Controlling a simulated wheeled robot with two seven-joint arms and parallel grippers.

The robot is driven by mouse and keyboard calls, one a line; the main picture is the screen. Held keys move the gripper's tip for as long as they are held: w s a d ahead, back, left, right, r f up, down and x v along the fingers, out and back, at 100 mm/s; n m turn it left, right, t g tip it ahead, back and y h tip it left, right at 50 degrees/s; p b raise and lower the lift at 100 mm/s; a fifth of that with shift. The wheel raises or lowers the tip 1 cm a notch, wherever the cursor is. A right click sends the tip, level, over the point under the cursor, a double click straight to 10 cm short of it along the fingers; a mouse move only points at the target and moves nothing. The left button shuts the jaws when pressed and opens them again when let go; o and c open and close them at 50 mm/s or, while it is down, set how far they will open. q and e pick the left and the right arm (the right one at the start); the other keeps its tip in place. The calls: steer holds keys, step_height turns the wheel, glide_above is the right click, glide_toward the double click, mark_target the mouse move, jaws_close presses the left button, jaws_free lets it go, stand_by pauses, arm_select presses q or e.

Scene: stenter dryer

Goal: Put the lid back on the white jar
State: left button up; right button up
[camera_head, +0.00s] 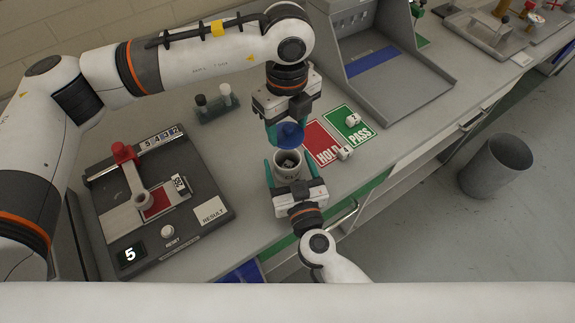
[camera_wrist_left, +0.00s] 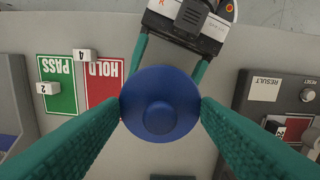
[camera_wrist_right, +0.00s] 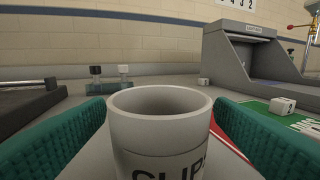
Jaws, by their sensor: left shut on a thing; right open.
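The blue lid (camera_head: 289,135) is held between the fingers of my left gripper (camera_head: 289,130). In the left wrist view the round lid (camera_wrist_left: 160,103) fills the space between the fingertips, knob toward the camera. The white jar (camera_head: 287,178) stands upright and uncovered on the bench, with small greyish contents showing inside. My right gripper (camera_head: 286,168) is open, with one finger on each side of the jar. The right wrist view shows the jar's open rim and dark lettering on its wall (camera_wrist_right: 160,140). The lid hides the jar in the left wrist view.
A red HOLD card (camera_head: 320,135) and a green PASS card (camera_head: 340,118) lie right of the jar, with small numbered white blocks (camera_head: 345,152) on them. A dark test device (camera_head: 190,235) stands left. A vial rack (camera_head: 217,108) and a grey sloped box (camera_head: 400,95) are behind.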

steer(key=shift+x, duration=0.9)
steer(key=c, duration=1.4)
arm_select(q)
steer(key=shift+f, duration=2.5)
arm_select(e)
steer(key=shift+c, duration=0.3)
